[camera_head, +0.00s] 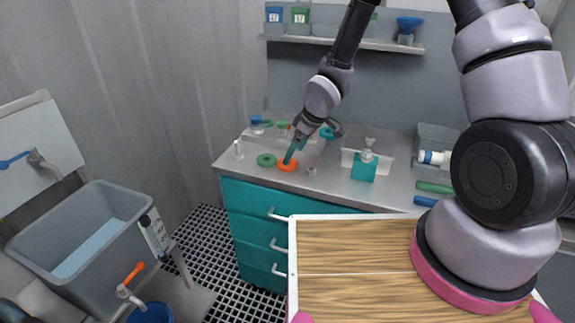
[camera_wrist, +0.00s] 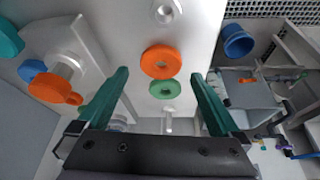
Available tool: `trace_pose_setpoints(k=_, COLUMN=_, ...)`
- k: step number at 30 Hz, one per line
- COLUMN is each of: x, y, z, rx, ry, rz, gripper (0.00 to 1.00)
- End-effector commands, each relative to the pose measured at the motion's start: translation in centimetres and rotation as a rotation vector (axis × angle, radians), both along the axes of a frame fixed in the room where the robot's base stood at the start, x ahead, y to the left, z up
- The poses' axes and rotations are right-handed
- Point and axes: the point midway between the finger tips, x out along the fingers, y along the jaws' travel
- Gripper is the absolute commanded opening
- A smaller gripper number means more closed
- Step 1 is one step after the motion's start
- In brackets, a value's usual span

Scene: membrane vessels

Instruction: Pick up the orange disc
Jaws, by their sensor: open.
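The orange disc (camera_head: 287,166) lies flat on the grey worktop near its front edge, just right of a green disc (camera_head: 266,160). My gripper (camera_head: 293,152) is over the orange disc, pointing down, with its teal fingers partly hiding the disc. In the wrist view the orange disc (camera_wrist: 162,61) shows with its small centre hole, between and slightly beyond the tips of my gripper (camera_wrist: 160,73). The green disc (camera_wrist: 165,89) also shows between the fingers. I cannot tell the exact height of the fingertips.
A small metal round piece (camera_head: 311,171) sits right of the orange disc. A white cylinder (camera_head: 238,149) stands at the left. A teal block (camera_head: 364,166) stands further right. A grey basin (camera_head: 84,240) is at the far left. Coloured vessels stand on the shelf (camera_head: 340,42).

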Motion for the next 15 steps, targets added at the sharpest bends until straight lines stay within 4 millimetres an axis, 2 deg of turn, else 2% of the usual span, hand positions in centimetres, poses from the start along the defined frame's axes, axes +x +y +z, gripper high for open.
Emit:
trace_pose_setpoints(k=6, x=0.5, y=1.2, z=-3.1, rx=-0.001, ry=0.002, rz=0.003, gripper=1.0)
trace_pose_setpoints(k=15, x=0.7, y=1.4, z=-3.8, rx=-0.001, ry=0.001, rz=0.0, gripper=1.0)
